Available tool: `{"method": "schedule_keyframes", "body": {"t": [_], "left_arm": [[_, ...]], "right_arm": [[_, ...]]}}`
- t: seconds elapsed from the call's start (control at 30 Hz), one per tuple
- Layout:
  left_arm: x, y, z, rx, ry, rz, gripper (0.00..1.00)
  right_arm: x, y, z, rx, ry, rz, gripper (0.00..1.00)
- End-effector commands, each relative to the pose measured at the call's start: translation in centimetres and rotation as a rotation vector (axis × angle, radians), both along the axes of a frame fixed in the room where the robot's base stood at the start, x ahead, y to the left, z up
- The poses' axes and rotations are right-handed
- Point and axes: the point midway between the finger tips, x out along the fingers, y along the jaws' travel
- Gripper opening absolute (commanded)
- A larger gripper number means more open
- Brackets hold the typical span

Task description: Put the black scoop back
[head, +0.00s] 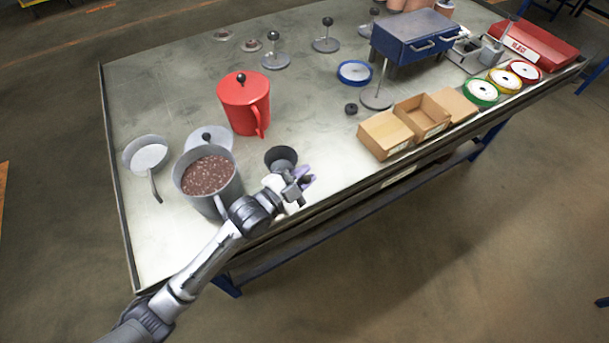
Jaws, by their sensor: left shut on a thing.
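The black scoop (281,155) shows as a dark round cup near the table's front edge, to the right of a grey pot. My left gripper (302,182), with purple fingertips, is just in front of the cup and shut on the scoop. The scoop's handle is mostly hidden by the gripper. I cannot tell whether the cup touches the table. The grey pot (228,191) is uncovered and holds brown granules (207,174). My right gripper is not in view.
A red lidded pot (240,105) stands behind the scoop. A grey lid (213,134) lies behind the grey pot, and a light grey pan (147,156) lies to its left. Cardboard boxes (385,135) and a blue drawer unit (414,36) stand to the right.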

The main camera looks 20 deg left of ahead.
Motion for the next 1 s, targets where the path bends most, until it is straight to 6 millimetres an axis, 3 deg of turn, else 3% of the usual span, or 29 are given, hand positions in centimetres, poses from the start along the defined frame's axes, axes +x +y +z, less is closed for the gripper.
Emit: {"method": "schedule_keyframes", "body": {"t": [0.37, 0.4, 0.67, 1.0], "left_arm": [[0.01, 0.0, -0.32, 0.0, -0.002, 0.0, 0.0], [0.01, 0.01, -0.4, -0.001, -0.001, 0.0, 0.18], [0.01, 0.0, -0.35, -0.001, -0.001, 0.0, 0.43], [-0.38, 0.19, -0.05, 0.0, 0.0, 0.0, 0.43]], "right_arm": [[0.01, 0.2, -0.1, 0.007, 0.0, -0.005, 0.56], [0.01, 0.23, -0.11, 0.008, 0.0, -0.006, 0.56], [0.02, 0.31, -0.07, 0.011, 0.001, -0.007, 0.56], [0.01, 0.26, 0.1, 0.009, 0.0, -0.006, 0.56]]}}
